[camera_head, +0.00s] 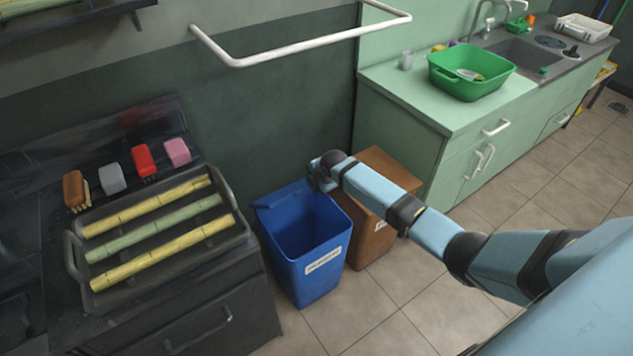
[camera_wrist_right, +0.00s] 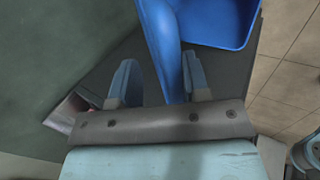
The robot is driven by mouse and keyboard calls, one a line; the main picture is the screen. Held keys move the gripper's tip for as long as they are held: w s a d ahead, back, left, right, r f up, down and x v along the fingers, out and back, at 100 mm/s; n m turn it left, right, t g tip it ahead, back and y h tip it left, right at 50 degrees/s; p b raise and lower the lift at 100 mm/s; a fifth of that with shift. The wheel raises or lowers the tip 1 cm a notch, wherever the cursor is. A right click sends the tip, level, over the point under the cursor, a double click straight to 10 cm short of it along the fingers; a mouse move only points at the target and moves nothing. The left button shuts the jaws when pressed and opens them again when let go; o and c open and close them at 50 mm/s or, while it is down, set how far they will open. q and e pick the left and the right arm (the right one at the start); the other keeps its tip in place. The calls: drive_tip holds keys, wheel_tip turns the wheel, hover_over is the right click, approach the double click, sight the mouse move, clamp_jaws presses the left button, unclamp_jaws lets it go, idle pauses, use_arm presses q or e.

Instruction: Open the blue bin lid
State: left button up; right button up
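The blue bin (camera_head: 318,268) stands on the floor beside the dark counter, with a white label on its front. Its mouth is uncovered and I see its inside. The blue lid (camera_head: 272,201) shows at the bin's back edge, raised and mostly seen edge-on. My right gripper (camera_head: 320,176) is at the back of the bin, by the lid; my wrist hides part of it there. In the right wrist view, the right gripper's fingers (camera_wrist_right: 160,82) are apart, with the blue lid (camera_wrist_right: 160,35) passing between them. I cannot tell if both fingers touch it. My left gripper is not in view.
A brown bin (camera_head: 368,240) stands close to the right of the blue bin, under my right arm. The black tray (camera_head: 238,232) of canes is on the counter at left. A white wall rail (camera_head: 300,46) is above. The floor in front is clear.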

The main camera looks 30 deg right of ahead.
use_arm(q)
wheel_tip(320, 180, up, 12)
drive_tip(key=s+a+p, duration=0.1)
drive_tip(key=p, duration=1.4)
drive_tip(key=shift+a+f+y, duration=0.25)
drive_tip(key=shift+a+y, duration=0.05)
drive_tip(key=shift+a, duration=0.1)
use_arm(e)
drive_tip(key=v, duration=1.6)
drive_tip(key=shift+s+f, duration=0.15)
drive_tip(key=shift+s, duration=0.1)
drive_tip(key=shift+d, duration=0.1)
